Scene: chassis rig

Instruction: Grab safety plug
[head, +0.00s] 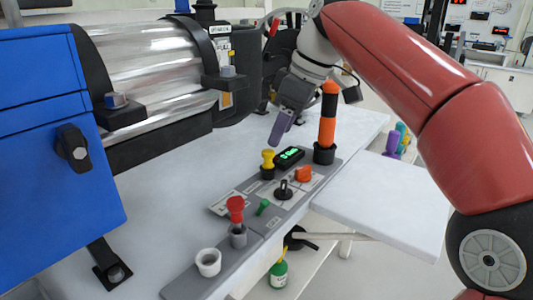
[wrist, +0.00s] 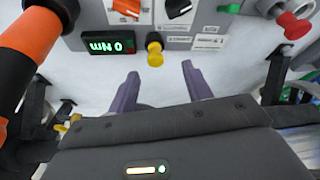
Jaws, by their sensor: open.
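A yellow knobbed plug (head: 267,159) stands upright in a dark base on the grey panel; in the wrist view the yellow plug (wrist: 154,50) shows ahead of the gap between my fingers. A red-topped plug (head: 236,208) stands in a grey holder nearer the front; it also shows at the right in the wrist view (wrist: 294,24). No readable label tells which is the safety plug. My gripper (head: 280,128), with purple fingers, is above and behind the yellow plug. In the wrist view my gripper (wrist: 159,74) is open and empty, apart from the plug.
An orange and black upright tool (head: 327,115) stands close to the right of my gripper. A metal cylinder and blue box (head: 45,140) stand left.

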